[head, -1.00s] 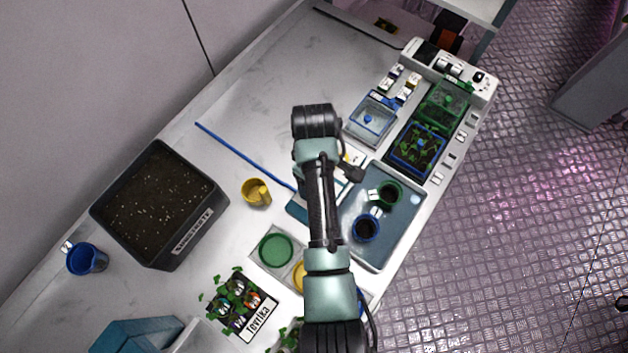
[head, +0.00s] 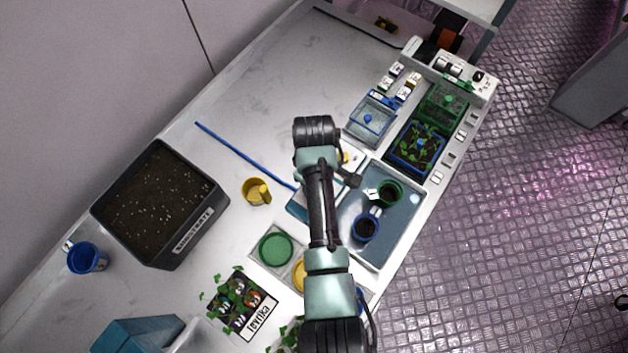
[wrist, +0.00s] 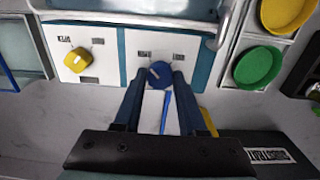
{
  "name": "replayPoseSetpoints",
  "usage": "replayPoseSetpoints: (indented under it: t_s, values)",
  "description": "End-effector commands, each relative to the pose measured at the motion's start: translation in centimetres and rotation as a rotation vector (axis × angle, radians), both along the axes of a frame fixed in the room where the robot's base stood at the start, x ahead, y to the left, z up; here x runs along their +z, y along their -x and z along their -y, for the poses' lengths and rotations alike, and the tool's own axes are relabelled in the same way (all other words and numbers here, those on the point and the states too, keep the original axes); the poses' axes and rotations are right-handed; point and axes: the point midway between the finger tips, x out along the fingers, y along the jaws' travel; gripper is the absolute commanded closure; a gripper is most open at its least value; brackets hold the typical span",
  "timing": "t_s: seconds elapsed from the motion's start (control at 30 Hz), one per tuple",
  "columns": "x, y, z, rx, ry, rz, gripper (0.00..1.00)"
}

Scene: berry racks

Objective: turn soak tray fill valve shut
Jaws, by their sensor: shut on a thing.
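A blue valve knob (wrist: 159,73) sits on a white panel (wrist: 142,45) with small labels I cannot read. My gripper (wrist: 160,84) is shut on this knob, one finger on each side of it. A yellow knob (wrist: 78,60) sits on a similar white panel to the left. The blue-grey tray (head: 402,225) lies behind the panels on the bench and holds a green cup (head: 388,193) and a blue cup (head: 366,228). In the head view my arm hides the gripper and the blue knob.
A thin blue rod (head: 243,155) lies on the bench, its end near the panels. A yellow cup (head: 256,191) stands left of my arm. A soil box (head: 185,243) and blue mug (head: 88,258) are farther left. The upper-left bench is mostly clear.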

Motion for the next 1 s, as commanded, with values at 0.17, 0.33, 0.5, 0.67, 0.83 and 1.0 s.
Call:
replayPoseSetpoints:
  t_s: [0.17, 0.33, 0.5, 0.67, 0.83, 1.0]
  values:
    - [0.02, 0.01, -0.04, -0.001, -0.001, -0.001, 1.0]
    - [0.07, 0.01, -0.08, -0.025, -0.001, 0.0, 1.0]
    - [0.15, -0.02, -0.08, -0.099, -0.001, 0.0, 1.0]
    - [0.2, -0.02, -0.1, -0.215, -0.001, -0.001, 1.0]
    - [0.21, -0.04, -0.13, -0.373, -0.001, 0.0, 1.0]
    - [0.21, -0.04, -0.13, -0.535, -0.001, 0.0, 1.0]
